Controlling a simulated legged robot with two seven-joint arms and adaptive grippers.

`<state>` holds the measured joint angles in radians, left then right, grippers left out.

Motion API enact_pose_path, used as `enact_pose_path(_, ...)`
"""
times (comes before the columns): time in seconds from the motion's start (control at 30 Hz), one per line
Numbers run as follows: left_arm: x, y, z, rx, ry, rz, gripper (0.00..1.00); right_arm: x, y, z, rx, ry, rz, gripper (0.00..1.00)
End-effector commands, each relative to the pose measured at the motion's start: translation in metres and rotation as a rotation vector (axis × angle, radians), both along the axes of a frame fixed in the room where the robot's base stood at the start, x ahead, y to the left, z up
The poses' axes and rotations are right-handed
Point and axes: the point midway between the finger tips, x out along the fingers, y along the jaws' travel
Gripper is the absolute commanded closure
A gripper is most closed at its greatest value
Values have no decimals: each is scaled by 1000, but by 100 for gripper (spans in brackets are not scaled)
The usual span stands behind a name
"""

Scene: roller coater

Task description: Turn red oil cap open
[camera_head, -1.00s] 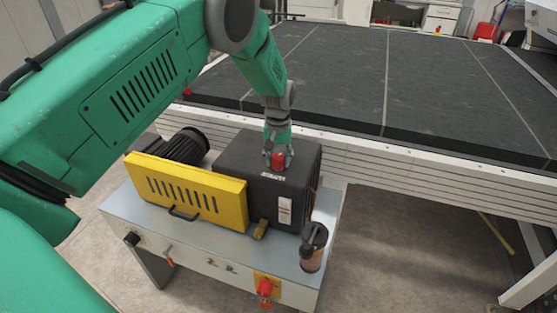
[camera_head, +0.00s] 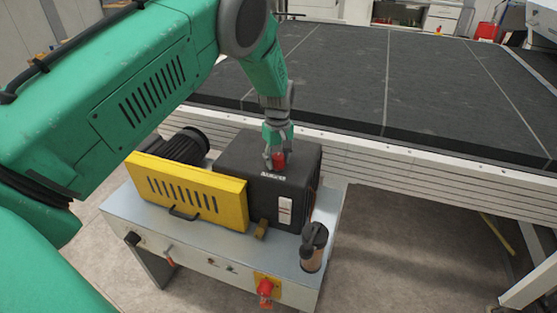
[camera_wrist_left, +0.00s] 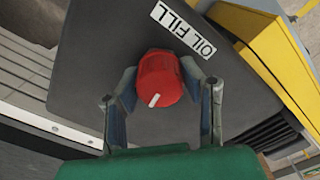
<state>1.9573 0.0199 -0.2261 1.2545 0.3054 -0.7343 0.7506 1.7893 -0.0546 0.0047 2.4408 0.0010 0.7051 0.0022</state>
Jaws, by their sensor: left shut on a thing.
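The red oil cap (camera_head: 279,161) sits on top of the black machine housing (camera_head: 240,160). In the left wrist view the cap (camera_wrist_left: 160,80) is a ribbed red knob with a white mark on it, beside a white "OIL FILL" label (camera_wrist_left: 184,29). My left gripper (camera_head: 277,158) comes down over the cap from above. Its fingers (camera_wrist_left: 160,88) are on both sides of the cap and shut on it. My right gripper is not in view.
A yellow guard (camera_head: 185,190) and black motor (camera_head: 185,146) stand left of the housing on a grey bench (camera_head: 220,257). A dark bottle (camera_head: 313,248) and a red knob (camera_head: 265,287) are at the front. A large dark table (camera_head: 390,90) lies behind.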

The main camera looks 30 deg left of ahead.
Motion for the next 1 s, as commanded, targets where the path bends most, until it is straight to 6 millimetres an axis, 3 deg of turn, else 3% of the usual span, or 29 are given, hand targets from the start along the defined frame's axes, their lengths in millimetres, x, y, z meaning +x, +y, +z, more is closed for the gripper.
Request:
enact_pose_path(0.33,6,3,6,7,-19,2,95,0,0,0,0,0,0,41)
enact_pose_path(0.37,6,3,6,7,-19,2,62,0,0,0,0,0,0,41)
enact_pose_path(0.4,6,3,6,6,-19,2,48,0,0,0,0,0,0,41)
enact_pose_path(0.43,6,2,5,5,-18,2,46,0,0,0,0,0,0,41)
enact_pose_path(0.77,2,1,4,3,-8,1,46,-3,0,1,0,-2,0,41)
enact_pose_path(0.87,3,1,13,3,-9,1,46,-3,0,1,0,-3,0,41)
enact_pose_path(1.0,3,1,39,3,-11,2,46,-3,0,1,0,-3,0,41)
